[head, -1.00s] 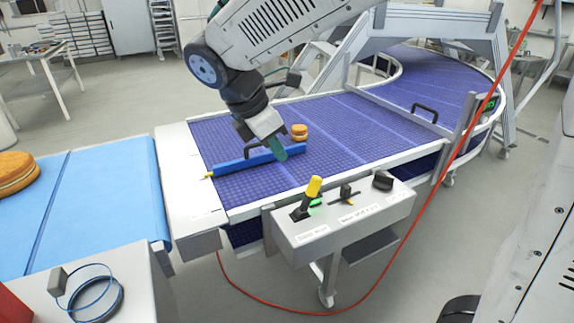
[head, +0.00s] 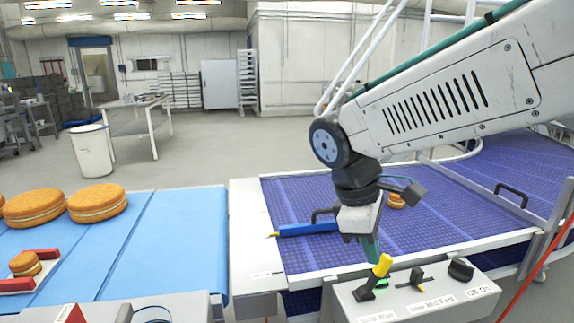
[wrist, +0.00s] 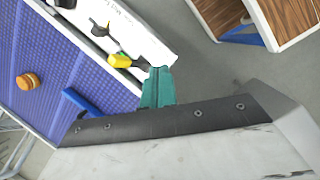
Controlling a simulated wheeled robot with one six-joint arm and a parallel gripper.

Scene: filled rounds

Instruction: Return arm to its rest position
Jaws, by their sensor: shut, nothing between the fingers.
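My arm comes in from the upper right of the head view. My gripper (head: 371,250) points down with its green fingers together and nothing between them. It is in front of the purple belt (head: 420,230), just behind the yellow-topped lever (head: 381,266) in the picture; I cannot tell the exact gap. In the wrist view the closed green fingers (wrist: 158,88) show beside the yellow lever knob (wrist: 119,61) and over the control box edge. A small filled round (head: 396,200) lies on the purple belt, also seen in the wrist view (wrist: 27,81).
Large filled rounds (head: 97,202) sit on the light blue belt (head: 165,240) at left, near a small round (head: 25,264) between red-and-white guides.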

